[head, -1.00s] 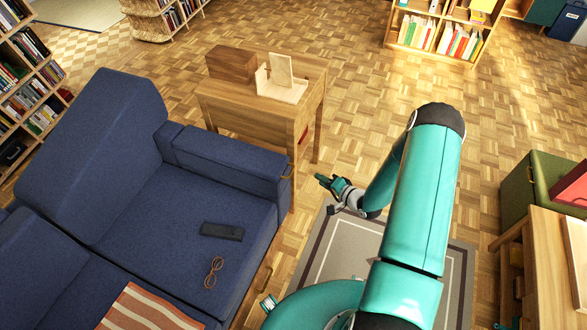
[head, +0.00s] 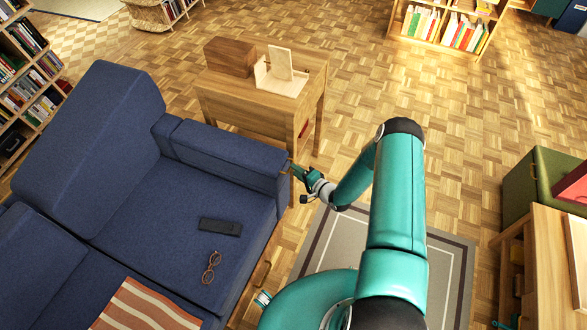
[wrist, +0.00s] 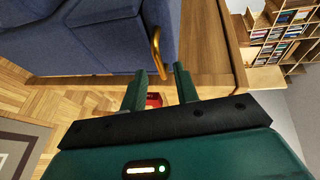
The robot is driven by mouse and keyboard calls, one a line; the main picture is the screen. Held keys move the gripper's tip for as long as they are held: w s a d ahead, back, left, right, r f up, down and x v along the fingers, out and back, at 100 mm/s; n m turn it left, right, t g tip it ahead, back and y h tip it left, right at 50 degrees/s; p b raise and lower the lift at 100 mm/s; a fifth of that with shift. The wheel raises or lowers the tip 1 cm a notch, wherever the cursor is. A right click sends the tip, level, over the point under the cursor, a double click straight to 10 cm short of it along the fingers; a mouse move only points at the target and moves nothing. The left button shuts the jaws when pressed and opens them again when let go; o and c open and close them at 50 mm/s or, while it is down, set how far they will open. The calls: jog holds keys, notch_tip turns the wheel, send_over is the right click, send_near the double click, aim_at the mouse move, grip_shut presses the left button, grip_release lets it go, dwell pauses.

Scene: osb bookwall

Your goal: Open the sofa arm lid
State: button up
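The blue sofa arm lid (head: 228,148) is the padded top of the sofa's far arm and lies closed. A curved brass handle (wrist: 157,53) is on the arm's front end in the wrist view. My gripper (head: 295,168) is at that front end in the head view, very close to the handle, and partly covers it. In the wrist view my gripper (wrist: 161,76) has its two fingers apart with nothing held between them. The handle stands just beyond the fingertips, between their lines. I cannot tell whether they touch.
A wooden side table (head: 262,108) with a brown box (head: 230,57) and a pale wooden stand (head: 280,75) is behind the arm. A dark remote (head: 220,227) and glasses (head: 212,268) lie on the seat. A grey rug (head: 345,247) covers the floor at right.

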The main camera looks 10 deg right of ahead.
jog(key=shift+x, duration=1.35)
grip_shut()
jog(key=shift+r, duration=0.1)
